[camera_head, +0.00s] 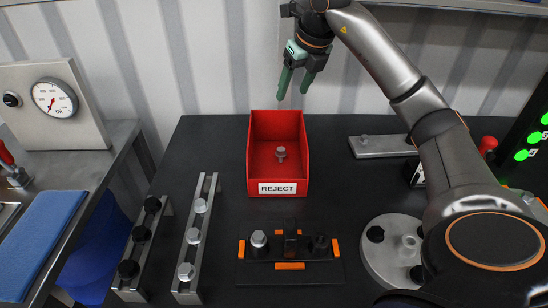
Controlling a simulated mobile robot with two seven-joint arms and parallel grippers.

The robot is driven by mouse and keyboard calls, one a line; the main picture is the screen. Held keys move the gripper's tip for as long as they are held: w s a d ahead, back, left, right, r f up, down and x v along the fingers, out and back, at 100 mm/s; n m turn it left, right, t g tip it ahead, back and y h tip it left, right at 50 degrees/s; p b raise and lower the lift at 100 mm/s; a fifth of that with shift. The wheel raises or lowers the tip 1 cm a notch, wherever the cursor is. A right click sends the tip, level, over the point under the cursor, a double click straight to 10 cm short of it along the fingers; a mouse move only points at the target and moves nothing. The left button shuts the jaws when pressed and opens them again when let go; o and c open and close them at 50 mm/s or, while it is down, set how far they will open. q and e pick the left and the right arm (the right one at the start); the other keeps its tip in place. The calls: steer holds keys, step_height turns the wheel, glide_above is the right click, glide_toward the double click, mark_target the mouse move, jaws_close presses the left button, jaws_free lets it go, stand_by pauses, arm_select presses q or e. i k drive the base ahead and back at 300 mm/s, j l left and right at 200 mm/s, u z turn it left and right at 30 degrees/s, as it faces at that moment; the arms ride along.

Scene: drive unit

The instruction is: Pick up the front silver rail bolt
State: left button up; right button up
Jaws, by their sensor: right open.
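The silver rail (204,190) stands on the dark table left of centre, with three silver bolts upright in a row. The front silver rail bolt (186,271) is at the rail's near end. The middle bolt (194,236) and the far bolt (200,205) stand behind it. My right gripper (293,92) has green fingers, open and empty, pointing down. It is high up at the back, above the far edge of the red bin, well away from the front bolt. My left gripper is not in view.
A rail with black bolts (141,234) stands just left of the silver rail. The red REJECT bin (302,178) holds one bolt (280,153). A black fixture (290,266) is right of the silver rail. A round grey flange (385,262) lies near my right arm.

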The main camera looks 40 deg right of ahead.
mark_target(187, 272)
steer(key=k+j, duration=0.35)
steer(key=j, duration=0.15)
steer(key=k+j, duration=0.4)
steer(key=j, duration=0.1)
